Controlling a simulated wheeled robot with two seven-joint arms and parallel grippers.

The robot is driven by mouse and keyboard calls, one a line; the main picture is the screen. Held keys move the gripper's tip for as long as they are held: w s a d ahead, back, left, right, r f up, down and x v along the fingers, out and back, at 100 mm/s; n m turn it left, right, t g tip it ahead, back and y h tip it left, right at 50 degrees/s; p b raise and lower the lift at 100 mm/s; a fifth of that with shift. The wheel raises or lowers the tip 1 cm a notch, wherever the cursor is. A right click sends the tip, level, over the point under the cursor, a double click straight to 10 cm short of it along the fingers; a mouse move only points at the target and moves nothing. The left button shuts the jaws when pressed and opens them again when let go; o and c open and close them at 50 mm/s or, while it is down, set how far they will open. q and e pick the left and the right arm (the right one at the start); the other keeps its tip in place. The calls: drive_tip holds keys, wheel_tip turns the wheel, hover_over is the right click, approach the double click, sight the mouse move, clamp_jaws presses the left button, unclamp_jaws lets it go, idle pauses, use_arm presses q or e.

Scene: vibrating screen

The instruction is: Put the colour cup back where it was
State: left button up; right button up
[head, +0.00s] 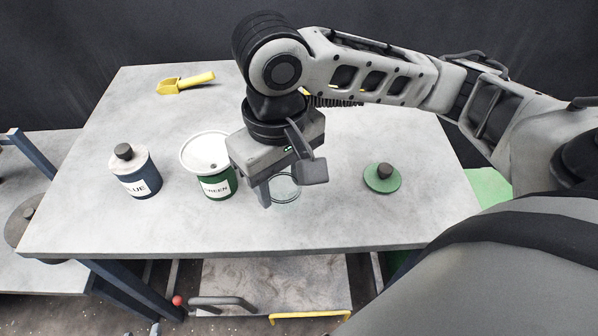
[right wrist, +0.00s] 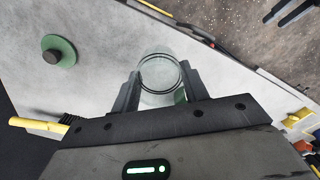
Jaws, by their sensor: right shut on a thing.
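The green can (head: 216,187) stands left of the gripper with a pale top and no knobbed lid. A green lid with a dark knob (head: 382,179) lies flat to the right. My left gripper is not in view.
A blue can (head: 140,181) with a knobbed lid stands at the left of the grey table (head: 130,105). A yellow scoop (head: 185,83) lies at the back left. A brush with a yellow handle (right wrist: 36,125) lies behind my arm. The front right of the table is clear.

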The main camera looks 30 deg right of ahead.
drive_tip(key=w+d+f, duration=0.2)
drive_tip(key=w+d+f+b, duration=0.1)
drive_tip(key=w+d+f, duration=0.2)
drive_tip(key=d+f, duration=0.1)
drive_tip(key=f, duration=0.1)
drive_tip(key=shift+w+d+f, duration=0.1)
drive_tip(key=shift+w+d, duration=0.25)
drive_tip(key=shift+w, duration=0.05)
drive_tip(key=f, duration=0.2)
drive_tip(key=f+b, duration=0.1)
drive_tip(key=shift+w+d+f, duration=0.15)
drive_tip(key=shift+w+d, duration=0.05)
drive_tip(key=shift+d, duration=0.1)
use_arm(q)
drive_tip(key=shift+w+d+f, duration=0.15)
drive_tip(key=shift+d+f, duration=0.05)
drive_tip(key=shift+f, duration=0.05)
use_arm(e)
drive_tip(key=shift+f, duration=0.25)
drive_tip(key=o, duration=1)
drive_tip(key=shift+f, duration=0.1)
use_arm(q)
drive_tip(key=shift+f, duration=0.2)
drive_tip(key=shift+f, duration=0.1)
